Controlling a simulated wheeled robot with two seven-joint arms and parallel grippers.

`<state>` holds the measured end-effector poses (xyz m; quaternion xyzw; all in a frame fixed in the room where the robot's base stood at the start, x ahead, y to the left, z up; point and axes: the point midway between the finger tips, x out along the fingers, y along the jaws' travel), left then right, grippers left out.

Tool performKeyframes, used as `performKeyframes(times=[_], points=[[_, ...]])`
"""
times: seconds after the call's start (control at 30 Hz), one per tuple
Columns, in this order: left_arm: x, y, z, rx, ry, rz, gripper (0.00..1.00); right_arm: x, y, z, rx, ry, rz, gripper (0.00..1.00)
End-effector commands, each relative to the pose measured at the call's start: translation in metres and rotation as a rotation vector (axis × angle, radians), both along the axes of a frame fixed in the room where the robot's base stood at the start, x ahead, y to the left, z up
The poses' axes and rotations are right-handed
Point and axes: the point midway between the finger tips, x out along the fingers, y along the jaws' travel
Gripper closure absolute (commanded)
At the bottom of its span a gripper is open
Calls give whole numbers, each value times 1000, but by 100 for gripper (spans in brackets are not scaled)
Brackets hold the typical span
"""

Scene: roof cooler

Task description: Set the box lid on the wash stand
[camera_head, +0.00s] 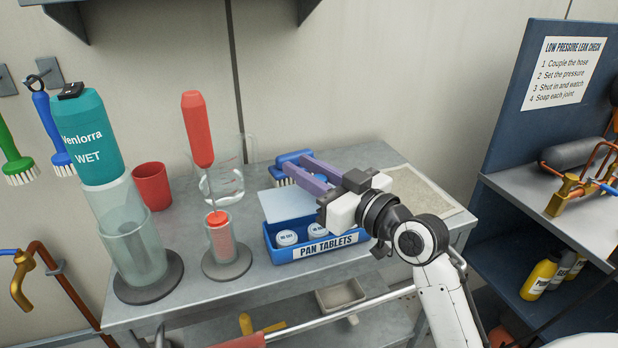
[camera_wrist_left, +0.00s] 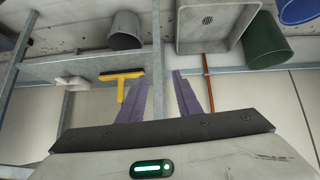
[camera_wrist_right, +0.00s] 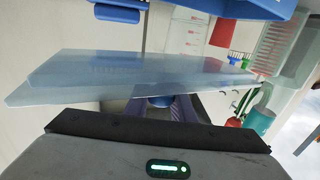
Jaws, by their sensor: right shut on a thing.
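The box lid (camera_head: 284,204) is a thin, translucent pale sheet, tilted up behind the open blue box in the head view. It spans the right wrist view (camera_wrist_right: 130,72). My right gripper (camera_head: 308,173) is shut on it, its purple fingers partly hidden by it in the right wrist view. The blue box (camera_head: 272,254), labelled PAN TABLETS, stands on the grey steel wash stand (camera_head: 225,296) and shows white round tablets inside. My left gripper (camera_wrist_left: 160,82) is open and empty in the left wrist view; it is not seen in the head view.
On the stand are a teal bottle (camera_head: 90,135) in a glass holder, a red-handled tool (camera_head: 198,130) in a holder, a red cup (camera_head: 152,186), a clear jug (camera_head: 225,180) and a blue brush (camera_head: 294,158). A beige mat (camera_head: 425,200) lies bare at right.

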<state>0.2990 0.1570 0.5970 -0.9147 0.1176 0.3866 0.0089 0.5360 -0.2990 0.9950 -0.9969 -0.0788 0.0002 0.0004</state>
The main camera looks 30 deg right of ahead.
Motion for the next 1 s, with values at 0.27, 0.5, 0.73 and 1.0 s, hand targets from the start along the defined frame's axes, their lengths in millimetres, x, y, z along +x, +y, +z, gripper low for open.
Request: performKeyframes(times=[0.27, 0.5, 0.73, 1.0], points=[[3, -4, -4, 0, -7, -8, 69, 0, 0, -51, 1, 2, 1, 100], [5, -4, -2, -2, -12, -10, 69, 0, 0, -60, -1, -1, -2, 100], [8, -5, -1, -5, -18, -8, 69, 0, 0, -61, -1, -1, -1, 100], [8, -6, -3, -6, -19, -8, 69, 0, 0, -64, -1, 0, -1, 59]])
